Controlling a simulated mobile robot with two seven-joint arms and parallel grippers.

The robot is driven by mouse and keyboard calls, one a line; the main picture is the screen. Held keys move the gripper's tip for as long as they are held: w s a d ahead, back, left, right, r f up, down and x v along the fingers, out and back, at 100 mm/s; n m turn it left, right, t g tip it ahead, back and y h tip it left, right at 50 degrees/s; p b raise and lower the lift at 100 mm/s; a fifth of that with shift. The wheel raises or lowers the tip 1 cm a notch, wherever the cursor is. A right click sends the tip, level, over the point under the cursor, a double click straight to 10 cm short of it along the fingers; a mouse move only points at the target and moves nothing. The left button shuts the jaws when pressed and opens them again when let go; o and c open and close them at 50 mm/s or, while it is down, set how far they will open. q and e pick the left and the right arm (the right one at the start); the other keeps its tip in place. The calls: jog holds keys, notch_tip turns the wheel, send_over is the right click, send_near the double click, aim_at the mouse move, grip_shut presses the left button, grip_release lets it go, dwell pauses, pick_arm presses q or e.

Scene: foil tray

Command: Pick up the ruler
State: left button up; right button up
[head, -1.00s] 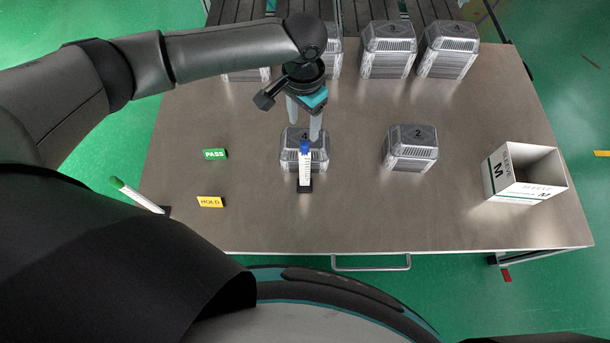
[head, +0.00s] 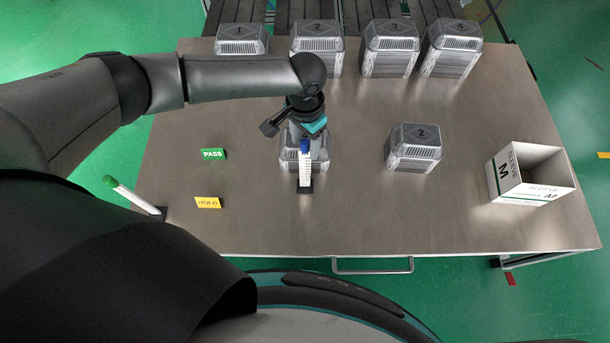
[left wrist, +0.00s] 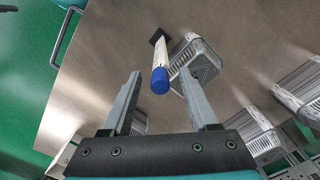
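A white upright stick with a blue top (head: 305,167) stands on a small black base at the table's front middle. A similar white stick with a green top (head: 130,194) stands in a black base at the left edge. I cannot tell for sure which is the ruler. My left gripper (head: 306,138) is just behind and above the blue-topped stick. In the left wrist view the blue top (left wrist: 160,81) shows between the two spread fingers of the left gripper (left wrist: 160,74), with gaps on both sides. My right gripper is out of view.
A grey ribbed tray stack (head: 288,160) stands close behind the blue-topped stick. Another stack (head: 413,148) is to its right, with several along the back. A white sleeve box (head: 520,190) stands at right. PASS (head: 213,154) and HOLD (head: 208,202) signs stand at left.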

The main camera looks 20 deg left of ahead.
pick_arm(q)
grip_shut()
dwell(1.2)
